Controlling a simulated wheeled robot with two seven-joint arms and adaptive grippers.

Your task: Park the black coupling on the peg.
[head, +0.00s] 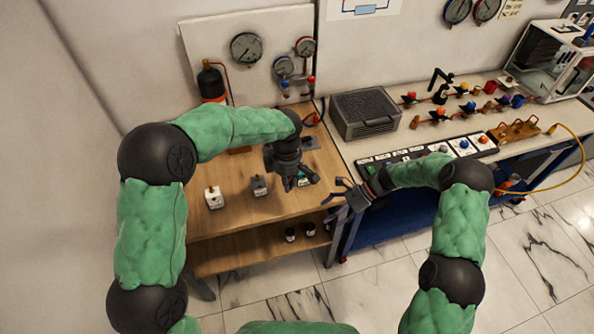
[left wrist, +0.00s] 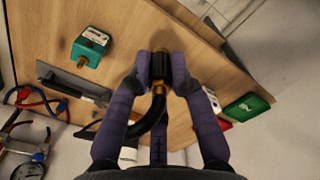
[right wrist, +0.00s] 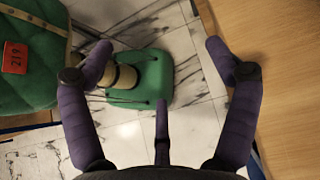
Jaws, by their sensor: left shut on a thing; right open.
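The black coupling (left wrist: 159,67), with brass ends, is between the purple fingertips of my left gripper (left wrist: 161,72) in the left wrist view. A black hose (left wrist: 155,115) curves from its lower end behind the left finger. In the head view my left gripper (head: 299,184) is over the wooden bench, and the coupling is too small to make out. My right gripper (head: 338,191) is open and empty at the bench's right edge; its spread fingers also show in the right wrist view (right wrist: 160,55). I cannot pick out the peg for certain.
A green block (left wrist: 90,47) and a grey plate (left wrist: 75,85) sit on the bench near the coupling. A white block (head: 213,197) and a grey block (head: 258,186) stand left of my left gripper. A black bottle (head: 211,82) and gauges (head: 246,48) are behind.

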